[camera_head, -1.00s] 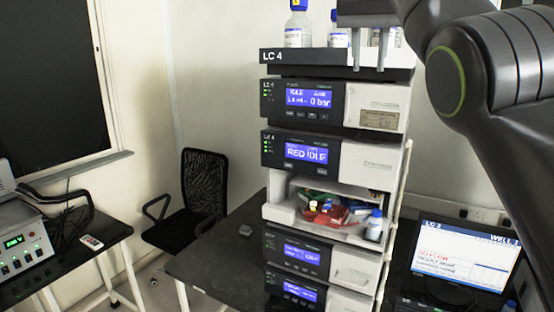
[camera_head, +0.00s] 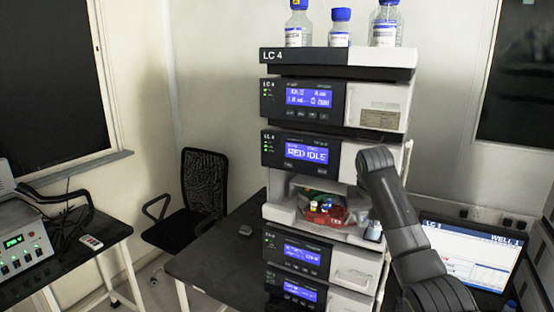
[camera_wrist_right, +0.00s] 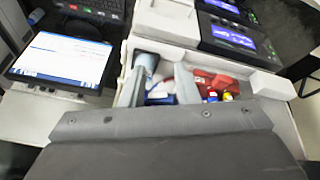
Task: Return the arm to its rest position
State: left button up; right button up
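My right arm (camera_head: 405,230) comes up from the lower right in the head view, its dark rounded upper end (camera_head: 376,160) in front of the right side of the LC 4 stack. I cannot make out its fingertips there. No held object shows. My left arm and gripper are not in view.
The LC 4 stack (camera_head: 300,150) has an open bay with a red tray (camera_head: 328,214) and small bottles. Blue-capped bottles (camera_head: 340,28) stand on top. A monitor (camera_head: 475,255) is close to the right arm. A chair (camera_head: 190,195) stands left.

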jog(key=s+d+f, duration=0.3)
jog(key=s+f, duration=0.7)
jog(key=f, duration=0.3)
jog(key=s+d+f, duration=0.2)
jog(key=s+f, duration=0.7)
jog(key=f, duration=0.3)
jog(key=s+d+f, duration=0.2)
jog(key=s, duration=3)
notch_tip(320, 180, down, 31)
jog(key=d+g+b, duration=0.2)
jog(key=b, duration=0.6)
jog(key=s+f+b, duration=0.2)
jog(key=s+f, duration=0.2)
jog(key=f, duration=0.4)
jog(key=s+a+f+b, duration=0.1)
jog(key=s+f+b, duration=0.1)
jog(key=s+f, duration=0.3)
jog(key=s+f+b, duration=0.2)
jog(key=s+f, duration=0.3)
jog(key=f, duration=0.5)
jog(key=shift+s+a+f+n+g+y, duration=0.25)
jog(key=shift+a+f+n+g+y, duration=0.15)
